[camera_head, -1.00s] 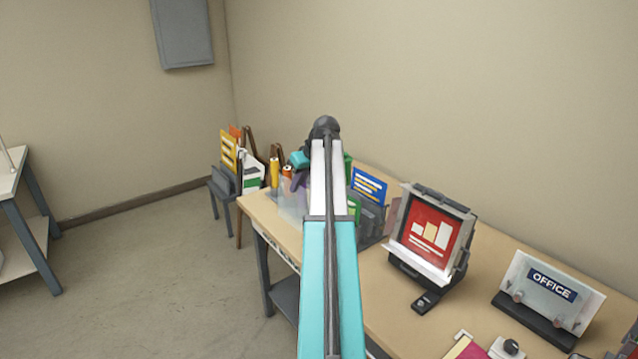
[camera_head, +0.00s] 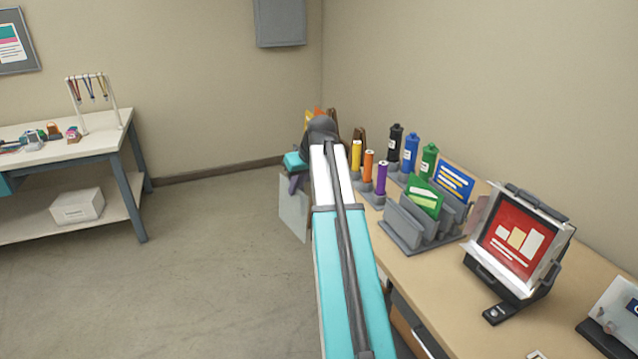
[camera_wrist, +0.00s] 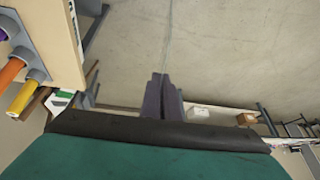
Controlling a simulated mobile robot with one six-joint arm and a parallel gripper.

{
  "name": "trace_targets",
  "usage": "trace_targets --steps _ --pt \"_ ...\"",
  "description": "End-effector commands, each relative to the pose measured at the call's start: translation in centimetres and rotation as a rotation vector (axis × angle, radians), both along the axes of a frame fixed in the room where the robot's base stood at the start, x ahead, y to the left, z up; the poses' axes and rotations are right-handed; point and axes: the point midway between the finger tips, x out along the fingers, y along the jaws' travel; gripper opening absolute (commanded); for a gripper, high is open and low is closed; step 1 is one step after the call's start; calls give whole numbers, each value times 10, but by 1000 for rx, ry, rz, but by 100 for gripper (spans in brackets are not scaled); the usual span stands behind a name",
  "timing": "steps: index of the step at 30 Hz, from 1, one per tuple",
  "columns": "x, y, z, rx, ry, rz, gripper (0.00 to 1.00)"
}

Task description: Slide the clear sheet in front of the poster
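The red poster (camera_head: 511,238) with pale bars stands in a dark-edged frame (camera_head: 541,272) at the right of the table. My gripper (camera_head: 294,184), with purple fingers, is far to the left of it, off the table's left side. It is shut on the clear sheet (camera_head: 293,214), which hangs below the fingers over the floor. In the wrist view the fingers (camera_wrist: 163,97) are close together, and the sheet (camera_wrist: 168,45) shows nearly edge-on as a thin pale strip. My arm hides part of the gripper in the head view.
A grey rack (camera_head: 408,228) with green and blue cards stands between my arm and the poster, near several coloured bottles and tubes. An office sign (camera_head: 615,318) is at the right edge. The floor (camera_head: 230,270) left of my arm is clear.

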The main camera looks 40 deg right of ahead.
Motion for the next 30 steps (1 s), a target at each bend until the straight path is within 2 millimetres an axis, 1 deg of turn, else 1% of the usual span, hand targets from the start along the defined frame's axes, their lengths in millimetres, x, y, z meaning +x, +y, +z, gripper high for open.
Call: trace_targets --steps 1,9,14,15,23,30 --pt "3 16 -4 -1 -1 10 0" --pt "18 84 -13 -1 -2 44 0" --pt "24 123 -19 -3 -2 64 0" --pt "25 134 -20 -2 -3 70 0" --pt "29 197 -29 -2 -9 103 0" --pt "26 255 -37 -2 -14 135 0"
